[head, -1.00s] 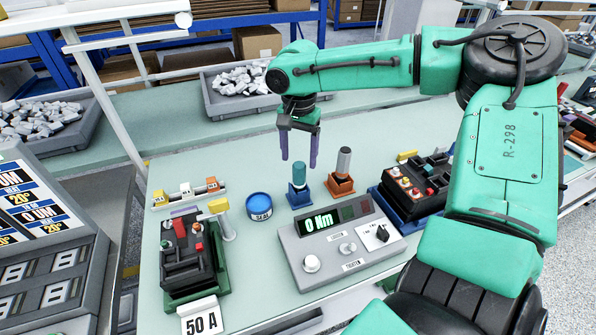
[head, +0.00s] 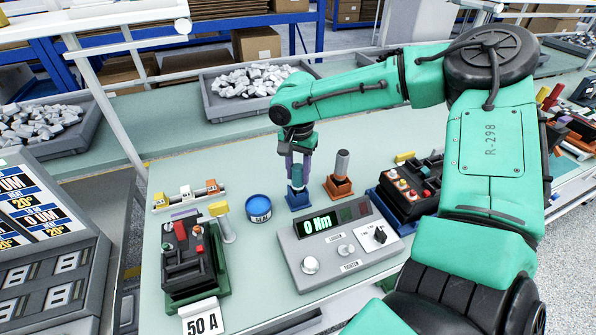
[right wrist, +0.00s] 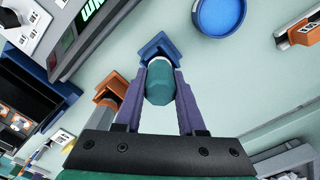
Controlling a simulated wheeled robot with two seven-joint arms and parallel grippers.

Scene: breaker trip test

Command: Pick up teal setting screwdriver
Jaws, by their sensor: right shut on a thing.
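The teal setting screwdriver (head: 297,177) stands upright in its blue holder (head: 299,202) on the bench, behind the torque display unit. My right gripper (head: 297,172) points down over it, with its purple fingers on either side of the teal handle. In the right wrist view, the fingers (right wrist: 160,98) close around the teal handle (right wrist: 159,84), and the blue holder (right wrist: 160,46) shows just beyond. The right gripper is shut on the screwdriver, which is still in the holder. The screwdriver's lower part is hidden in the holder. My left gripper is not in view.
A grey-topped tool stands in an orange holder (head: 339,187) close on the right. A blue SEAL tub (head: 259,208) is on the left. The 0 Nm unit (head: 335,245) is in front. A breaker on a green base (head: 190,262) is at left, a dark terminal block (head: 410,192) at right.

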